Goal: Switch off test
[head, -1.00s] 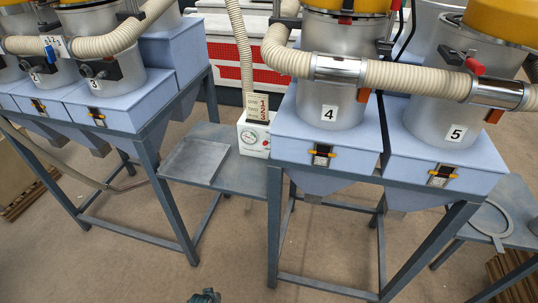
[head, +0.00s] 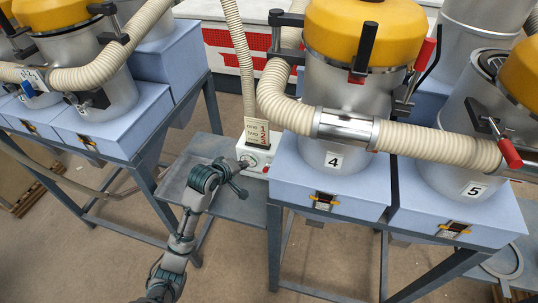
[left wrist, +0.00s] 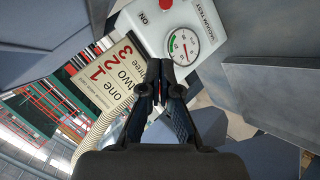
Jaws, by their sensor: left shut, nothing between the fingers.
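The white test box (head: 258,157) stands on the low grey shelf between the two stands. In the left wrist view the box (left wrist: 155,35) shows its round gauge (left wrist: 183,46), a red button (left wrist: 166,3) at the top edge, and the lettering "ON" and "VACUUM TEST". A card (left wrist: 107,72) printed one, two, three is beside it. My left gripper (head: 242,165) is shut and empty, its tips close in front of the box. In the left wrist view the tips (left wrist: 161,68) overlap the box's lower edge; contact cannot be told. My right gripper is out of view.
A ribbed hose (head: 240,60) rises behind the box. Hopper 4 (head: 335,140) and hopper 5 (head: 470,180) stand to the right on blue bases, with more hoppers at the left. The low shelf (head: 180,190) is otherwise bare.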

